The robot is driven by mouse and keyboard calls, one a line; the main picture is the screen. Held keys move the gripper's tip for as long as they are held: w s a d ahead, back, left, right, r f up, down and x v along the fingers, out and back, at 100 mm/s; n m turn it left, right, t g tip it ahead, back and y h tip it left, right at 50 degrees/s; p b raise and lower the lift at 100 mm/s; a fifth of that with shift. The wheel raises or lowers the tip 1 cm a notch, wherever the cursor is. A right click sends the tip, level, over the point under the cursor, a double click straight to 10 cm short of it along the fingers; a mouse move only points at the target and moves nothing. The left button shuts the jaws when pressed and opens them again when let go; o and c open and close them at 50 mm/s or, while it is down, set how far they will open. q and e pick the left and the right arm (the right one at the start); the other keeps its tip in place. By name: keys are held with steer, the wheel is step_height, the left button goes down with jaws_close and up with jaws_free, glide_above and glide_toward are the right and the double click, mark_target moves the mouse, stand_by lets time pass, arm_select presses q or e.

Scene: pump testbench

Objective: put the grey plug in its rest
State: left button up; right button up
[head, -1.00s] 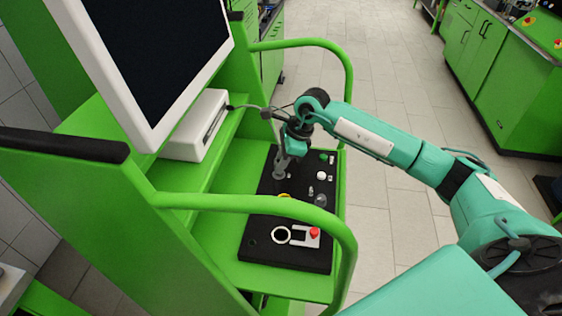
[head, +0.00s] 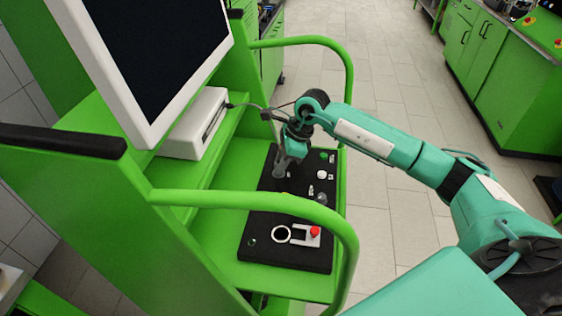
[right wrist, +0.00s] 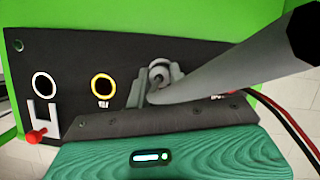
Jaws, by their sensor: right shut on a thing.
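The grey plug (right wrist: 225,65) shows in the right wrist view as a long grey cylinder with a black end at the upper right, its narrow end between my fingers. My right gripper (right wrist: 156,84) is shut on it above the black panel (right wrist: 70,60). In the head view the right gripper (head: 287,158) is over the far half of the panel, with the grey plug (head: 280,167) upright below it. A yellow-ringed hole (right wrist: 103,86) and a white-ringed hole (right wrist: 44,86) lie left of the gripper. I cannot tell which spot is the rest, or whether the plug's tip touches the panel.
A red knob on a white fork (head: 314,232) sits at the near end of the panel. A green rail (head: 250,204) crosses in front. A monitor (head: 150,60) and a white box (head: 196,125) stand left. Red and black cables (right wrist: 290,125) run at right.

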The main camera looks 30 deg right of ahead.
steer(key=shift+f+b, duration=0.55)
steer(key=shift+f, duration=0.1)
steer(key=o, duration=1.3)
steer(key=shift+r, duration=0.15)
steer(key=shift+r+p, duration=1.7)
steer(key=shift+r, duration=2.2)
steer(key=shift+s+f, duration=0.1)
